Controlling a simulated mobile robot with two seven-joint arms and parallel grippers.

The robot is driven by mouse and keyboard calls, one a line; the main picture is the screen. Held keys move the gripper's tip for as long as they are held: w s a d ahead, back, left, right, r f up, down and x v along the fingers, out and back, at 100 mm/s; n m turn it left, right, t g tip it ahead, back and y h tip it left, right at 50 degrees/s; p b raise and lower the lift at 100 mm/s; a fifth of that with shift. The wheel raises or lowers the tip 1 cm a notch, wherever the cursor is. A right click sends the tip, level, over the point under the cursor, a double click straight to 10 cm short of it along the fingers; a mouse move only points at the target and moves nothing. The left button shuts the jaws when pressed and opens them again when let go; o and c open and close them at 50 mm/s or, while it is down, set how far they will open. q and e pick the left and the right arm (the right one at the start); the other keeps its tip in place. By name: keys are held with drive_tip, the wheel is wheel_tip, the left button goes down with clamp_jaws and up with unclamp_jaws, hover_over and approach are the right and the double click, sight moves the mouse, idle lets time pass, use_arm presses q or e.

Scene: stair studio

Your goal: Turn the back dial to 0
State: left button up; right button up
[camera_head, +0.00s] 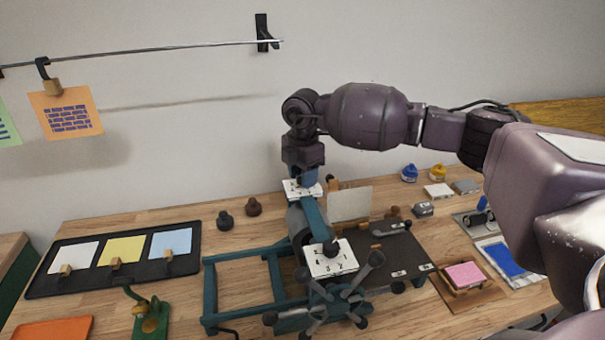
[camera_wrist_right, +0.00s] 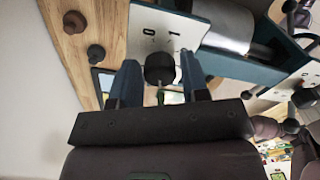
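The back dial's white plate (camera_head: 296,189) sits on the far end of a teal press-like frame, mostly hidden under my right gripper (camera_head: 304,178). In the right wrist view the plate (camera_wrist_right: 190,32) shows the digits 0 and 1. Its black round knob (camera_wrist_right: 160,69) lies between the two dark blue fingers of my right gripper (camera_wrist_right: 158,64). The fingers are open, one on each side of the knob, with a gap visible on both sides. I cannot tell where the knob points. My left gripper is not in view.
A front dial plate (camera_head: 330,263) and a spoked handwheel (camera_head: 326,294) stand nearer me on the same frame (camera_head: 240,256). Two dark knobs (camera_head: 253,206) stand left of it. A black tray (camera_head: 40,285) holds coloured cards. A pink pad (camera_head: 466,274) lies at right.

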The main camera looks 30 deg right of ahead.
drive_tip(key=c, duration=0.6)
